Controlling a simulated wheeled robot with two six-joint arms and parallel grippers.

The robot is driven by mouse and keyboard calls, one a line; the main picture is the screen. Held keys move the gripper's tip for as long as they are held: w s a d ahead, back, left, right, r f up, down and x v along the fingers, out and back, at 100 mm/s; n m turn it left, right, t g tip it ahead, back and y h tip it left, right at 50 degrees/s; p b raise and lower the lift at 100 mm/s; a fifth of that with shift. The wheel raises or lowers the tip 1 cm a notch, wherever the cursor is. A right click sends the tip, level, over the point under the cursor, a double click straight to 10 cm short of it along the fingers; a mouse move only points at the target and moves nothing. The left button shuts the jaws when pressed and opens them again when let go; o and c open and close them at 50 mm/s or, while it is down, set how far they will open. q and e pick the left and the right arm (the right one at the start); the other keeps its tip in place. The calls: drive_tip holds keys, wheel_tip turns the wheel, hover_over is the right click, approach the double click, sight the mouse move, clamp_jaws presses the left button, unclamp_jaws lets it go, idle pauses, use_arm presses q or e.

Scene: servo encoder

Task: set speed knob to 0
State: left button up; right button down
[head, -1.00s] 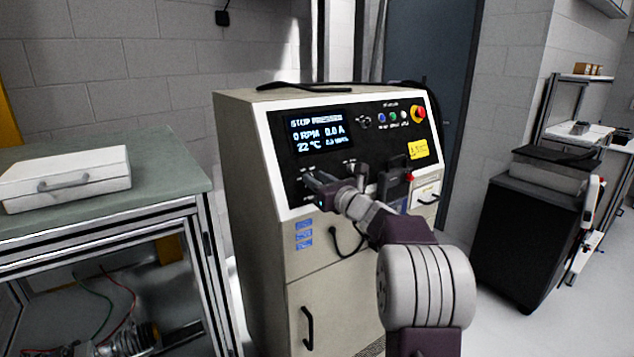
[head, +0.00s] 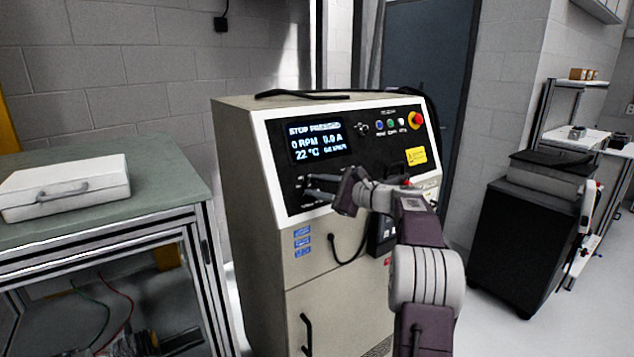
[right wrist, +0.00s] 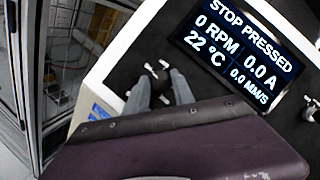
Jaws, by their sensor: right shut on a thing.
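The control cabinet's dark sloped panel (head: 275,165) faces me in the head view. Its screen (head: 317,140) reads STOP PRESSED, 0 RPM, 0.0 A and 22 °C; it also shows in the right wrist view (right wrist: 237,50). My right gripper (head: 308,189) reaches in from the right to the panel's lower left, below the screen. In the right wrist view its fingers (right wrist: 157,92) are shut on a small dark knob (right wrist: 160,78), with white marks beside it. The knob's pointer and scale are too small to read. My left gripper is out of view.
A green-topped bench (head: 165,175) with a white case (head: 65,187) stands left. A black cart (head: 525,230) stands right.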

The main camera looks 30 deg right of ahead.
drive_tip(key=n+g+p, duration=0.1)
drive_tip(key=n+p, duration=0.1)
drive_tip(key=n, duration=0.1)
drive_tip(key=n+g+p, duration=0.1)
drive_tip(key=n+p, duration=0.1)
drive_tip(key=p, duration=0.1)
drive_tip(key=r+n+g+p, duration=0.1)
drive_tip(key=n+p, duration=0.2)
drive_tip(key=shift+w+d+n+g+y, duration=0.1)
drive_tip(key=shift+w+n+g+y, duration=0.05)
drive_tip(key=shift+n+g+y, duration=0.2)
drive_tip(key=shift+f+n+g+p, duration=0.25)
drive_tip(key=shift+n+g+p, duration=0.1)
drive_tip(key=shift+n+p, duration=0.85)
drive_tip(key=c, duration=1.1)
unclamp_jaws()
drive_tip(key=v, duration=0.9)
